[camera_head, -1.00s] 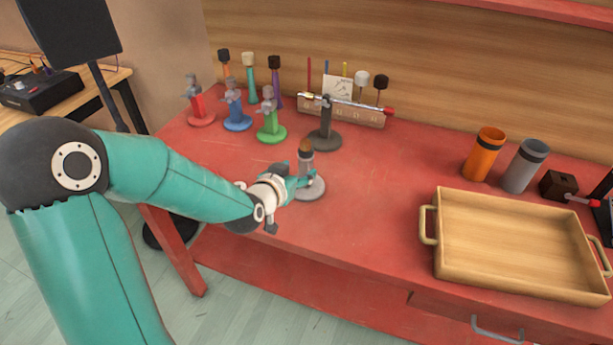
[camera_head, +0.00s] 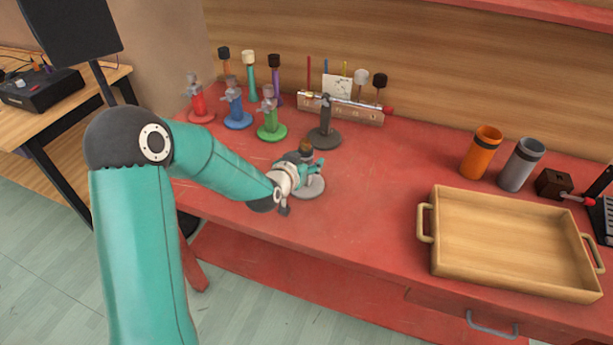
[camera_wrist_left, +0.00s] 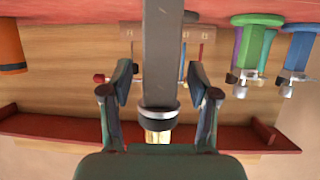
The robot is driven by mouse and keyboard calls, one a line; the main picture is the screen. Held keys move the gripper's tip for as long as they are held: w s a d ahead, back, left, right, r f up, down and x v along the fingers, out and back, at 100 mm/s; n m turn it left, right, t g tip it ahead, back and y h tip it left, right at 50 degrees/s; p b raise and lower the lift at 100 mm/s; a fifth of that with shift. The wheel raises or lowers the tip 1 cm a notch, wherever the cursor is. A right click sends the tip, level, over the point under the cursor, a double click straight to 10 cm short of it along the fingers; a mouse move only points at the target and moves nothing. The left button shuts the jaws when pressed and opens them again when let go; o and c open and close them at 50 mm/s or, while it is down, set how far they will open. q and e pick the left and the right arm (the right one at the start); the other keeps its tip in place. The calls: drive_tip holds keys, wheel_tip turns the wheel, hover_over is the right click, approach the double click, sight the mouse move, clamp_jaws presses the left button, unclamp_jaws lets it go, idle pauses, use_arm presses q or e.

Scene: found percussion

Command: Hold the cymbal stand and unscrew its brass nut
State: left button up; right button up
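The cymbal stand is a grey post on a round, pale grey base (camera_head: 312,187), upright near the middle of the red bench. Its brass nut (camera_head: 305,145) shows at the top in the head view. In the left wrist view, which is upside down, the grey post (camera_wrist_left: 162,50) runs down the middle to a dark collar and the brass nut (camera_wrist_left: 158,137). My left gripper (camera_head: 310,168) is at the upper post, below the nut. In the wrist view its two fingers stand on either side of the post, with gaps visible. My right gripper is not in view.
A dark stand (camera_head: 325,137) is close behind, before a rack (camera_head: 350,112) of tools. Red, blue and green (camera_head: 271,130) stands are behind to the left. A wooden tray (camera_head: 427,225), orange cup (camera_head: 480,155) and grey cup (camera_head: 520,168) are at right. The front middle bench is clear.

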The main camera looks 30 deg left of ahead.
sight(305, 140)
use_arm(q)
clamp_jaws()
drive_tip(key=shift+r, duration=0.2)
idle(0.3)
drive_tip(key=shift+r, duration=0.55)
wheel_tip(305, 140, up, 10)
drive_tip(key=shift+r+p, duration=0.1)
drive_tip(key=shift+p, duration=0.25)
wheel_tip(305, 140, up, 8)
drive_tip(key=p, duration=0.3)
drive_tip(key=shift+r+p, duration=0.2)
drive_tip(key=shift+p, duration=0.2)
